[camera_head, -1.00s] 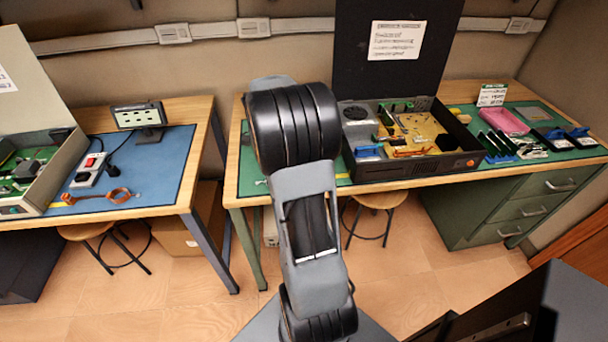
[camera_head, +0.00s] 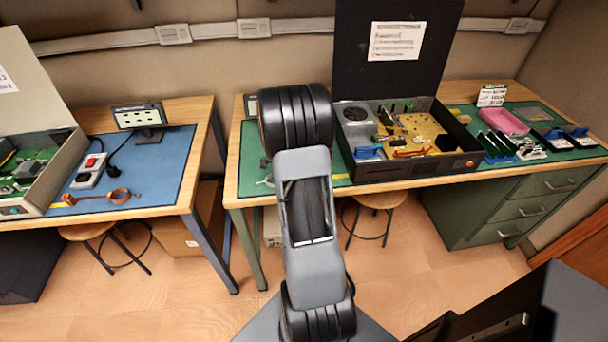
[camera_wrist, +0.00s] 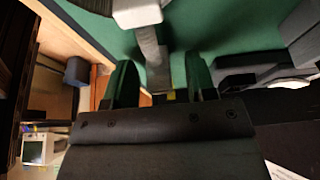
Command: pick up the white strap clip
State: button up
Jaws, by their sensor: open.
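In the wrist view my gripper (camera_wrist: 160,76) is open, its two fingers apart over the green mat. A pale grey-white block (camera_wrist: 138,12) with a grey band (camera_wrist: 153,50) running from it lies on the mat, and the band shows in the gap between the fingers. This looks like the white strap clip, but the view is too close to be sure. In the head view a small pale thing (camera_head: 265,182) shows on the mat just left of my arm; I cannot tell if it is the clip. My arm hides my gripper there.
An open black case (camera_head: 411,172) with boards stands on the green-topped bench right of my arm. A pink tray (camera_head: 505,121) and several small parts lie farther right. The left bench holds a power strip (camera_head: 90,171) and a brown strap (camera_head: 118,196). Dark grey parts (camera_wrist: 250,70) lie right of the fingers.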

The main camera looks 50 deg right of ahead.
jog(key=shift+c, duration=0.4)
jog(key=c, duration=0.7)
